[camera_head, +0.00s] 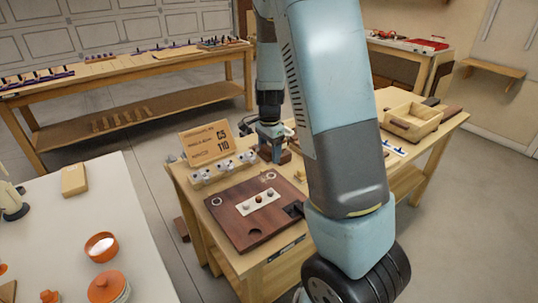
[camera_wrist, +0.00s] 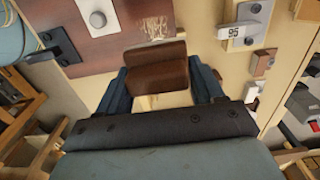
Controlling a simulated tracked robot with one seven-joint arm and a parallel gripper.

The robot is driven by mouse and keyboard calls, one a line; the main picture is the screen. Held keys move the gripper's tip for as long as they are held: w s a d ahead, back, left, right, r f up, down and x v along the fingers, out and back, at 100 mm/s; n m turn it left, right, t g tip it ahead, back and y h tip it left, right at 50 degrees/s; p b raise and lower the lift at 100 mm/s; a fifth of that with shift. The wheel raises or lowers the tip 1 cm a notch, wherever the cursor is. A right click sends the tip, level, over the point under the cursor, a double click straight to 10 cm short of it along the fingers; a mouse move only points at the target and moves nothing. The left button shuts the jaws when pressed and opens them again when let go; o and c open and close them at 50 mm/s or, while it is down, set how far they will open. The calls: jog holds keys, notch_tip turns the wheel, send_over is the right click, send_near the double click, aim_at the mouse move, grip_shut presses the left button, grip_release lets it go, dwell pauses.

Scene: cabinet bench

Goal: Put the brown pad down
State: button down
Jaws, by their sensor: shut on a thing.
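The brown pad (camera_wrist: 160,68) is a reddish-brown block that shows between the two dark fingers of my gripper (camera_wrist: 160,82) in the wrist view. My gripper is shut on it. In the head view my gripper (camera_head: 271,153) points down over the bench, behind the dark wooden board (camera_head: 232,222). Part of the brown pad shows beside the fingers there. I cannot tell whether the pad touches the bench. The board's edge also shows at the top of the wrist view (camera_wrist: 75,18), with pale scratch marks by the pad.
A cardboard sign (camera_head: 208,143) and a row of white fittings (camera_head: 223,169) stand left of my gripper. A wooden tray (camera_head: 411,121) sits on the bench at the right. A white table (camera_head: 95,220) with orange pots is at the left. My arm hides the bench middle.

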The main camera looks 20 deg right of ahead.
dwell(0.6)
jog(key=w+a+r+n, duration=0.1)
jog(key=w+a+n, duration=0.1)
jog(key=w+n, duration=0.3)
jog(key=w+a+n, duration=0.2)
jog(key=w+n, duration=0.4)
jog(key=w, duration=0.4)
jog(key=shift+w+r+n, duration=0.3)
jog(key=shift+r, duration=0.1)
